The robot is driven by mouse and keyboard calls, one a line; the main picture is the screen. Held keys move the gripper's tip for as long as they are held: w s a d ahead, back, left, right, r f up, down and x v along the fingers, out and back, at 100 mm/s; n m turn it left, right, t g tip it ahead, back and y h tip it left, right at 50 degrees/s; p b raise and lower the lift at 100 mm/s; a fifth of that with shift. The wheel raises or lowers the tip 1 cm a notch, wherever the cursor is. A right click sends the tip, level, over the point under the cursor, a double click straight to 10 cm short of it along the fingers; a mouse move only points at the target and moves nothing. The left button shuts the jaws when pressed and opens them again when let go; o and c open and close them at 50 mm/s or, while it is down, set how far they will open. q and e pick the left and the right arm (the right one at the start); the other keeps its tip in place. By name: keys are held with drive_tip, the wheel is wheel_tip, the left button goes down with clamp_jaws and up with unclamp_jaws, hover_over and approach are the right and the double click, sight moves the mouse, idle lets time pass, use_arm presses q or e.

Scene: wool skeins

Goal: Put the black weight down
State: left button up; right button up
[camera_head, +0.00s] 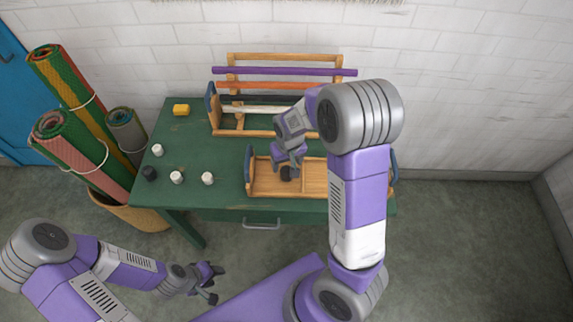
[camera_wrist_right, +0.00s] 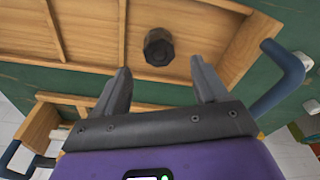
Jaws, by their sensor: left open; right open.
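A black weight (camera_wrist_right: 158,46) stands in a compartment of the wooden tray (camera_wrist_right: 92,35), seen in the right wrist view. In the head view it shows as a dark shape (camera_head: 287,174) in the left part of the tray (camera_head: 262,188). My right gripper (camera_wrist_right: 160,70) is open, its two fingers apart, with the weight beyond the fingertips and clear of them. In the head view the right gripper (camera_head: 288,160) is over the tray, partly hiding it. My left gripper (camera_head: 212,284) is open and empty, low in front of the table.
Another black weight (camera_head: 149,173) and several white ones (camera_head: 176,177) stand on the green table's (camera_head: 205,155) left part. A yellow block (camera_head: 181,110) lies behind them. A wooden rack (camera_head: 275,133) with coloured rods stands behind the tray. Rolled rugs (camera_head: 65,85) stand at the left.

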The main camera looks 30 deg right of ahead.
sight(288, 174)
use_arm(q)
wheel_tip(288, 174, up, 2)
drive_tip(key=shift+r+p, duration=0.15)
drive_tip(key=shift+p, duration=0.7)
use_arm(e)
wheel_tip(288, 174, up, 6)
drive_tip(key=shift+s+r, duration=0.2)
drive_tip(key=shift+s, duration=0.2)
use_arm(q)
drive_tip(key=shift+s, duration=0.1)
use_arm(e)
drive_tip(key=shift+s+f, duration=0.1)
